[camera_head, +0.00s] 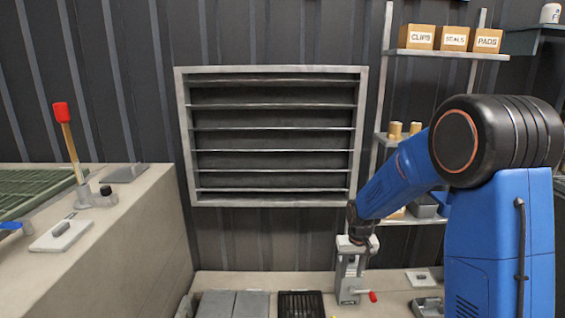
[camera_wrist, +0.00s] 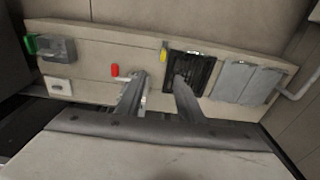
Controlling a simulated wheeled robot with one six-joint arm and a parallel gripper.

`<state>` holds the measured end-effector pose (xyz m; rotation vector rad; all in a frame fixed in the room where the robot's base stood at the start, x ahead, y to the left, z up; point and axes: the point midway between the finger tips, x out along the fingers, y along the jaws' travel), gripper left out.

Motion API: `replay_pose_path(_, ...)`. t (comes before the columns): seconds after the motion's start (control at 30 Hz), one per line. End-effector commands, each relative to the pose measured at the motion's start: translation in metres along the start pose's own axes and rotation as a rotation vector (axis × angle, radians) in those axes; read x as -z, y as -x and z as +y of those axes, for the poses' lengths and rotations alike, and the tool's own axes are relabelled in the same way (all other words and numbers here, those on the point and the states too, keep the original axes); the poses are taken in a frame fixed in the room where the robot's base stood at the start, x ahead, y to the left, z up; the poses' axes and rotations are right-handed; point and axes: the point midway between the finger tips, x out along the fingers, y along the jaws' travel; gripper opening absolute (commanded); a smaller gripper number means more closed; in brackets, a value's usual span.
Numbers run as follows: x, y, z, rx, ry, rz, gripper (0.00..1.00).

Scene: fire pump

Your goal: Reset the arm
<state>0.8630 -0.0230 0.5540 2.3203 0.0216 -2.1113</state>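My blue and black arm (camera_head: 400,180) reaches from the right side of the head view down to the low bench. My gripper (camera_head: 350,285) points down over that bench. In the wrist view my gripper (camera_wrist: 159,82) shows two fingers spread apart with nothing between them. A small red handle (camera_head: 372,297) is close beside the fingers in the head view. It also shows left of the left finger in the wrist view (camera_wrist: 115,70). I cannot tell whether a finger touches its mount, which is partly hidden.
The low bench (camera_wrist: 85,68) carries a black grate (camera_wrist: 190,66), grey covers (camera_wrist: 246,82) and a green-ended part (camera_wrist: 30,43). A red-topped lever (camera_head: 66,135) stands on the left counter (camera_head: 130,225). Shelves with labelled boxes (camera_head: 455,38) are behind my arm. A louvred vent (camera_head: 272,135) is on the wall.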

Motion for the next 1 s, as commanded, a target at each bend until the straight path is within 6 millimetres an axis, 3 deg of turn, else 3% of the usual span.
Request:
replay_pose_path(0.1, -0.018, 0.037, 0.005, 0.001, -0.001, 0.029, 0.34)
replay_pose_path(0.5, -0.092, 0.133, 0.018, 0.002, -0.003, 0.105, 0.34)
replay_pose_path(1.0, -0.204, 0.212, 0.031, -0.001, -0.005, 0.202, 0.34)
